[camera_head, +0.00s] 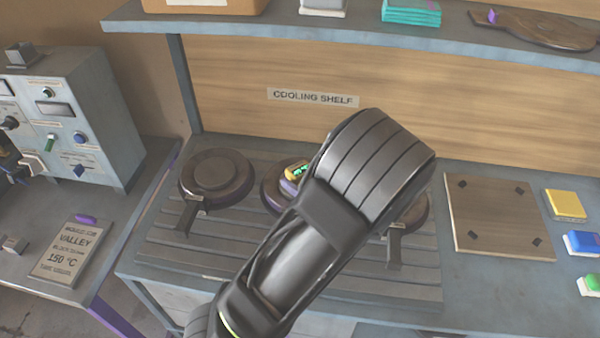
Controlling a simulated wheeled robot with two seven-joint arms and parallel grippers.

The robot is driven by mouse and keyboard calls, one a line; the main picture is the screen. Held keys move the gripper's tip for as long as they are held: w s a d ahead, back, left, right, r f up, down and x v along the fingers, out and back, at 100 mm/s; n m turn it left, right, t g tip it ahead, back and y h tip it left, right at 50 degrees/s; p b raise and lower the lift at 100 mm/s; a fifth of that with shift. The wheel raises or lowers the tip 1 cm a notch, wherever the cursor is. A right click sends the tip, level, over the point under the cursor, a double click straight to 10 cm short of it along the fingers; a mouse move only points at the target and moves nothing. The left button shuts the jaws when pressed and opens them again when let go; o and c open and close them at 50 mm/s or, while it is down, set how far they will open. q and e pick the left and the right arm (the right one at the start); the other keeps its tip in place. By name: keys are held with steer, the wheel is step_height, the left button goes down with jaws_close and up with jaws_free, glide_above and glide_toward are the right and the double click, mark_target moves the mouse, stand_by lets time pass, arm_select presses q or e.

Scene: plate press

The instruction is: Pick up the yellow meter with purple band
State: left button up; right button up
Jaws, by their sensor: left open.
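The yellow meter (297,170) has a small teal display and a purple part at its lower left. It lies on the middle dark round plate (270,190) on the slatted rack, partly covered by my arm. My arm (290,260) reaches up from the bottom of the view, and its thick dark link (375,155) passes just right of the meter. The fingers of my left gripper are hidden behind this arm, so I cannot see whether they touch the meter. Nothing held shows. My right gripper is not in view.
Round plates with handles stand left (217,175) and right (414,215) on the slatted rack. A wooden board (497,220) and coloured blocks (565,204) are at the right. An upper shelf (330,30) overhangs the back. A control box (80,110) stands left.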

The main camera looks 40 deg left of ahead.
mark_target(300, 168)
arm_select(q)
steer(key=x, duration=0.2)
steer(key=shift+a+f, duration=0.15)
steer(key=shift+a, duration=0.15)
steer(key=shift+c, duration=0.2)
steer(key=c, duration=1.7)
steer(key=shift+w, duration=0.1)
step_height(300, 168, up, 10)
steer(key=shift+r, duration=0.1)
stand_by(0.4)
